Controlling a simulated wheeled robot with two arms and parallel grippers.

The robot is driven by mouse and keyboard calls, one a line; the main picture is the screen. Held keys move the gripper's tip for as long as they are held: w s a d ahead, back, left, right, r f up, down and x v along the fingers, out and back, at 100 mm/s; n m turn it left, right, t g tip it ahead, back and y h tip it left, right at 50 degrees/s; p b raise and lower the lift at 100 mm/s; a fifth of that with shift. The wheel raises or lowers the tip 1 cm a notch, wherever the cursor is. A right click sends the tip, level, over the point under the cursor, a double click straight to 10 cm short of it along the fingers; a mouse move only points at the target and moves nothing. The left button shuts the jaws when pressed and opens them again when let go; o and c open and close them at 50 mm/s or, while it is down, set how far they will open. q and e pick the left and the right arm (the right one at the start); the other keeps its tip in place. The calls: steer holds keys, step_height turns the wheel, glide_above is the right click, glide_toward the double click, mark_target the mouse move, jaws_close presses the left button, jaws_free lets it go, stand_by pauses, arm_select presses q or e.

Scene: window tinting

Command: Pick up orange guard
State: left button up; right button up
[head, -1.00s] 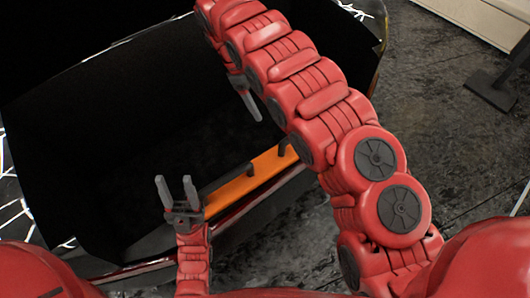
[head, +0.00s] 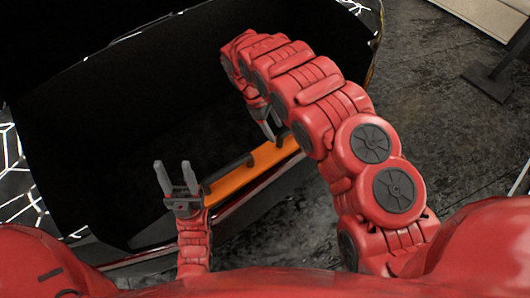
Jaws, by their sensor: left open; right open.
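The orange guard (head: 232,184) is a long orange bar with dark hooked fittings, lying along the near edge of a dark open compartment. My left gripper (head: 176,178) is open and empty, its fingers pointing up, just beyond the guard's left end. My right gripper (head: 270,128) is above the guard's right part, its fingers pointing down towards it. The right arm hides part of this gripper, and I cannot see whether the fingers touch the guard.
The dark compartment (head: 120,130) fills the left and middle, its near rim (head: 235,213) running just in front of the guard. Dark floor (head: 450,130) is open at the right. A black stand (head: 490,84) and a pale cabinet (head: 480,16) stand at the far right.

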mark_target(278, 136)
steer(key=p+x, duration=0.2)
steer(key=x, duration=0.2)
steer(key=shift+s, duration=0.1)
steer(key=shift+f, duration=0.4)
jaws_close()
stand_by(0.9)
